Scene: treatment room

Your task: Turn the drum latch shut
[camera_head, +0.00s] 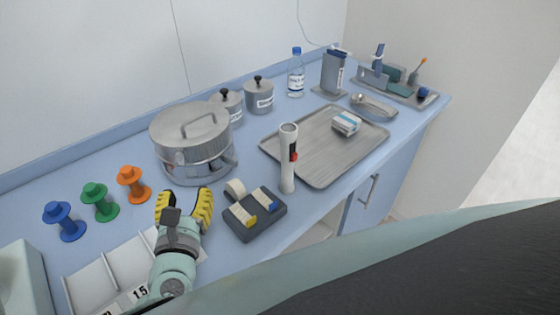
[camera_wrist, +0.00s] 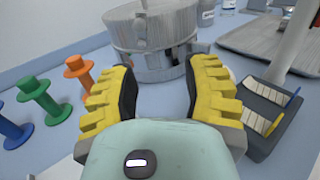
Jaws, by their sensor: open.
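The steel drum (camera_head: 190,138) stands upright near the back of the blue counter, with a lid and a top handle (camera_head: 198,122). Its lower part also shows in the wrist view (camera_wrist: 152,62), straight ahead of my fingers. A vertical metal strip with a darker piece, which may be the latch (camera_wrist: 143,28), is on the drum's front; whether it is open or shut I cannot tell. My gripper (camera_head: 184,205) has yellow ridged fingers, spread open and empty. In the wrist view my gripper (camera_wrist: 166,88) points at the drum's front, apart from it.
Blue, green and orange spools (camera_head: 100,201) stand left of my gripper. A dark tape holder (camera_head: 240,228) and an upright white torch (camera_head: 288,165) stand to its right. A metal tray (camera_head: 310,165) lies farther right. A white compartment tray (camera_head: 95,285) is at the front left.

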